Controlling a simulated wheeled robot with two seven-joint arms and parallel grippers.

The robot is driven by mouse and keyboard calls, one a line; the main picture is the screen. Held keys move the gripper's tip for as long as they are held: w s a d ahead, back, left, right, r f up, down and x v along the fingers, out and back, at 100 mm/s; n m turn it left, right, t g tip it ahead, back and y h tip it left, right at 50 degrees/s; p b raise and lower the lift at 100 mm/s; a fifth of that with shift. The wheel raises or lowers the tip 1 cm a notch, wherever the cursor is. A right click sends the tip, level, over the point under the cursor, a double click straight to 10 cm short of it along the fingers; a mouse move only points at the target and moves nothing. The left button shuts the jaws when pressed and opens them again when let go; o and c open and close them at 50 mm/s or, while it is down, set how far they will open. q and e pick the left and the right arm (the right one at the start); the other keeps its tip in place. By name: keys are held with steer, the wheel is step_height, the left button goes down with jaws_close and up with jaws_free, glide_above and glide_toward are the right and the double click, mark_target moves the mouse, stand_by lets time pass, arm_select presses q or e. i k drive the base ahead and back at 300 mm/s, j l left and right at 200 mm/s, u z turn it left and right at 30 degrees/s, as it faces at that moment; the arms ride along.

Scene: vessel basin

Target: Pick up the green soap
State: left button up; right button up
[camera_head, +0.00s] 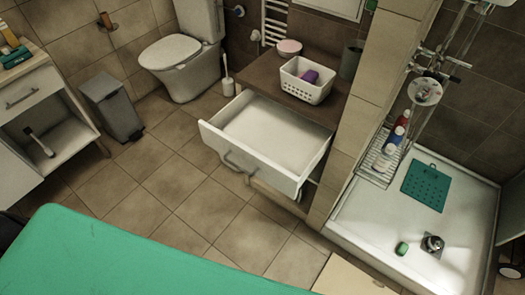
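A small green soap (402,248) lies on the white floor of the shower tray (364,218), at the lower right of the head view. Neither of my grippers can be made out. Dark parts show at the far left and far right picture edges, too cut off to identify.
A large green surface (130,262) fills the lower left. A drawer (262,135) stands open beside the shower's tiled wall. A teal mat (426,186) and a wire rack (376,163) with bottles are in the shower. A pale mat (345,279) lies before it.

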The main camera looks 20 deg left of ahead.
mark_target(401, 251)
steer(key=z, duration=1.35)
steer(key=l+u, duration=0.1)
steer(key=u, duration=0.35)
steer(key=i+l+u, duration=0.2)
steer(key=l, duration=0.25)
steer(key=i+l+u, duration=0.2)
steer(key=l, duration=0.25)
steer(key=i+l+u, duration=0.2)
steer(key=l, duration=0.25)
steer(key=l+u, duration=0.25)
steer(key=l, duration=0.25)
